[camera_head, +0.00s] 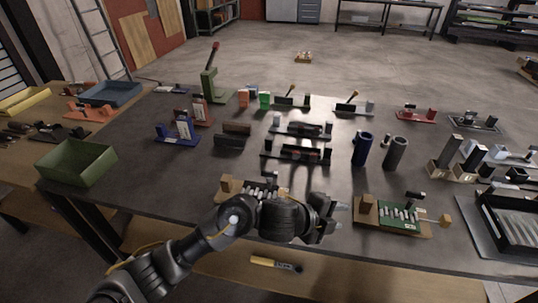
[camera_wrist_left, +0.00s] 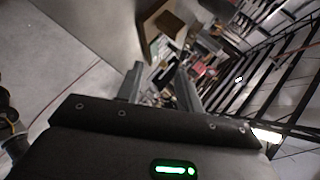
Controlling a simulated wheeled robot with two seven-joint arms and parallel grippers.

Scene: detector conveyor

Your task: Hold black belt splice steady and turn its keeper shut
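A long black fixture (camera_head: 296,153) with upright end blocks lies mid-table in the head view. It looks like the black belt splice, though a similar grey-based fixture (camera_head: 300,129) sits just behind it. I cannot make out its keeper's position. My left gripper (camera_head: 338,217) is nearer the front edge, to the front right of the black fixture and apart from it. Its fingers stand apart with nothing seen between them; the left wrist view also shows the two separated fingers (camera_wrist_left: 158,88). My left arm partly hides a wooden-ended block (camera_head: 228,184). My right gripper is not in view.
A green circuit board on a wooden fixture (camera_head: 394,228) stands right of my left gripper. A blue cup (camera_head: 362,148) and grey cup (camera_head: 396,153) stand behind it. A green bin (camera_head: 77,163) is at the left. Bare tabletop (camera_head: 190,175) lies left of centre.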

